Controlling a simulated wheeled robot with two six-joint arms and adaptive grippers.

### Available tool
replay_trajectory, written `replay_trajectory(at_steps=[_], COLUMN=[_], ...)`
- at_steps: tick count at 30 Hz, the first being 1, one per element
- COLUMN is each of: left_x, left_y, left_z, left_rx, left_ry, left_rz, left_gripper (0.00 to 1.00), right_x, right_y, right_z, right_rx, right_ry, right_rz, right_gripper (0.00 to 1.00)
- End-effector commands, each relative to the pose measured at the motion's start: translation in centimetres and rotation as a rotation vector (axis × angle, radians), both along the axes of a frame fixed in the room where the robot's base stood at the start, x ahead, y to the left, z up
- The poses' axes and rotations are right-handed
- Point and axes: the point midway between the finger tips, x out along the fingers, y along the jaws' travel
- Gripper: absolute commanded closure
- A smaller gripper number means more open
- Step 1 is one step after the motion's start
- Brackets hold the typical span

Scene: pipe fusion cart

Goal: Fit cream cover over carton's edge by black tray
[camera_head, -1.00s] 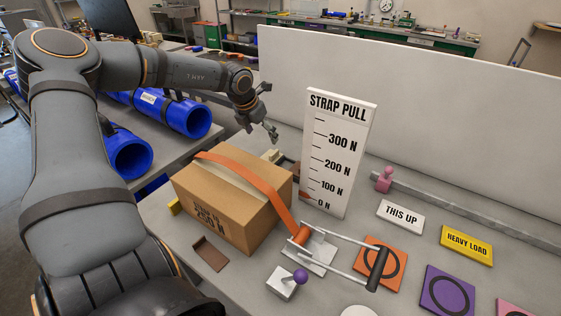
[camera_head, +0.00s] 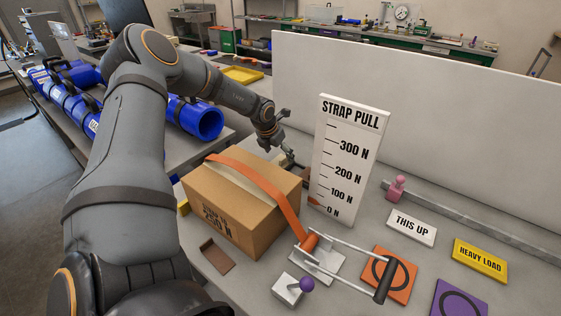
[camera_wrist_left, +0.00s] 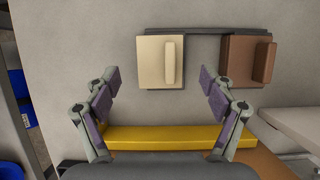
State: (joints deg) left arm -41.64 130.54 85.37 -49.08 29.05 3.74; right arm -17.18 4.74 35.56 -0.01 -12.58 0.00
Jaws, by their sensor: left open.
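The cream cover (camera_wrist_left: 150,62) lies at the black tray (camera_wrist_left: 205,31) in the left wrist view, with a raised ridge along its right side. My left gripper (camera_wrist_left: 160,82) is open, its fingers spread wide below the cover's two sides, with nothing between them. In the head view the left gripper (camera_head: 287,155) is low behind the carton (camera_head: 233,212), and the cover is mostly hidden there. The carton is a brown box with an orange strap (camera_head: 255,180) over its top. My right gripper does not show.
A brown cover (camera_wrist_left: 238,60) lies right of the cream one. A yellow bar (camera_wrist_left: 165,137) lies below the fingers. The strap pull board (camera_head: 345,155) stands right of the gripper. A brown angled piece (camera_head: 217,256) lies before the carton; a ratchet handle (camera_head: 385,283) is right.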

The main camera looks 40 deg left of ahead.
Motion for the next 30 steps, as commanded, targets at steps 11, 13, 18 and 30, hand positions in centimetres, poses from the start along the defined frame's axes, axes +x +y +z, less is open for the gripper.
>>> replay_trajectory(at_steps=[11,13,18,30], left_x=[0.9,0.9,0.9,0.9], left_y=[0.1,0.1,0.1,0.1], left_z=[-2.2,-2.2,-2.2,-2.1], left_rx=[0.0,0.0,0.0,0.0], left_ry=[-0.001,-0.001,-0.001,-0.001], left_rz=[-0.001,0.0,0.0,0.0], left_gripper=[0.17,0.21,0.44,0.71], right_x=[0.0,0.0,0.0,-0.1], right_y=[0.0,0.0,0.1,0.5], right_z=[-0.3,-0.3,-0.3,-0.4], right_rx=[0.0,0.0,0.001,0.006], right_ry=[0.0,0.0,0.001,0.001], right_rz=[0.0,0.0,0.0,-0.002], right_gripper=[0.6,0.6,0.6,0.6])
